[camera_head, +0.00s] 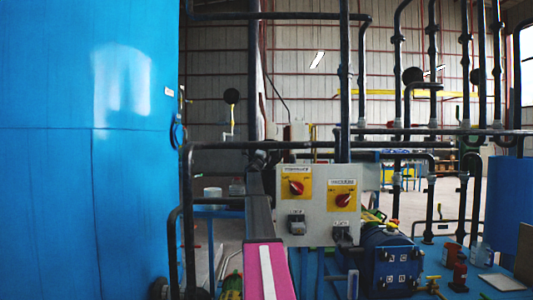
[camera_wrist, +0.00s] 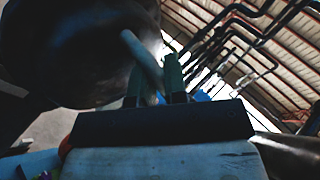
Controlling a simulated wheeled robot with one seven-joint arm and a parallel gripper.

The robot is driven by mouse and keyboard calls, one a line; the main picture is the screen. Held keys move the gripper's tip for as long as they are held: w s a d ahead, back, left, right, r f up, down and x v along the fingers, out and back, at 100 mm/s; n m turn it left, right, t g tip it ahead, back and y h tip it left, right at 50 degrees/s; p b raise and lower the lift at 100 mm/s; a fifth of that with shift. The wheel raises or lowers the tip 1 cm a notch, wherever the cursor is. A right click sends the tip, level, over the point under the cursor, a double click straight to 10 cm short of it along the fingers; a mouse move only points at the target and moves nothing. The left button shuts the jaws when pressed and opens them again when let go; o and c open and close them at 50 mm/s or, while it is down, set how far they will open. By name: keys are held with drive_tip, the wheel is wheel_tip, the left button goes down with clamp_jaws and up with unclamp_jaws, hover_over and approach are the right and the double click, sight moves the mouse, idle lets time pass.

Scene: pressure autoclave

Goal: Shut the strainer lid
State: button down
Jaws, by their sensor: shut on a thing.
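In the wrist view, my gripper (camera_wrist: 158,84) has its two greenish fingers closed on a pale grey bar (camera_wrist: 139,53). The bar slants up and left from between the fingers, across a large dark rounded body (camera_wrist: 70,50). This body is probably the strainer or its lid, but the dim picture does not show which. Whether the bar is joined to it is unclear, and no lid edge or hinge can be made out. My gripper is not seen in the head view, and I cannot identify the strainer there.
In the head view, a large blue vessel (camera_head: 90,150) fills the left side. A control panel (camera_head: 317,222) with red knobs stands in the middle, among dark pipes (camera_head: 345,90). A blue motor-like unit (camera_head: 390,262) and small bottles (camera_head: 459,272) are at lower right.

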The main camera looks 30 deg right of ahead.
drive_tip(key=shift+w+d+r+n+y, duration=0.3)
drive_tip(key=shift+w+d+r+y, duration=0.15)
drive_tip(key=shift+w, duration=0.4)
drive_tip(key=shift+w+d+r+n+y, duration=0.35)
drive_tip(key=shift+w+d+r, duration=0.2)
drive_tip(key=shift+w, duration=0.3)
drive_tip(key=shift+w+d+r+n+y, duration=0.25)
drive_tip(key=shift+w+d+r+y, duration=0.25)
drive_tip(key=shift+w, duration=0.35)
drive_tip(key=w+d+n+y, duration=0.1)
drive_tip(key=w+d+y, duration=0.1)
drive_tip(key=w, duration=0.5)
drive_tip(key=shift+d+f+n+g, duration=0.4)
drive_tip(key=shift+d+f, duration=0.05)
drive_tip(key=shift+d, duration=0.45)
drive_tip(key=c, duration=1.5)
unclamp_jaws()
drive_tip(key=shift+a+y, duration=0.1)
drive_tip(key=shift+y, duration=0.2)
drive_tip(key=shift+o, duration=0.2)
